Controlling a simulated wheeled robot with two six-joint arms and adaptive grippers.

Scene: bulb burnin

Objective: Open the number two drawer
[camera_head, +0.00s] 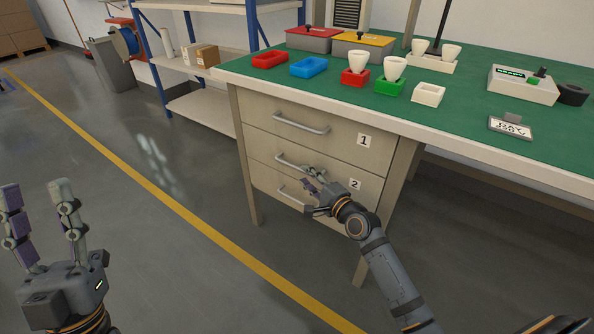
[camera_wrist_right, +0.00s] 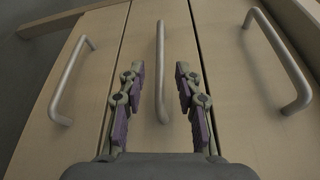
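The number two drawer (camera_head: 262,158) is the middle one in the bench's drawer unit, marked by a "2" label (camera_head: 355,184). Its front looks flush with the unit. Its metal bar handle (camera_head: 287,161) is partly hidden by my right gripper (camera_head: 312,184) in the head view. In the right wrist view the middle handle (camera_wrist_right: 160,62) lies between the two spread fingers of my right gripper (camera_wrist_right: 158,75), with a gap on each side. My left gripper (camera_head: 38,190) is open and empty at the lower left, far from the drawers.
The number one drawer's handle (camera_head: 300,123) is above, and a third handle (camera_head: 288,200) is below. The green bench top (camera_head: 455,105) holds trays, bulbs in holders and a device. A blue-framed shelf (camera_head: 205,105) stands left. Floor before the drawers is clear.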

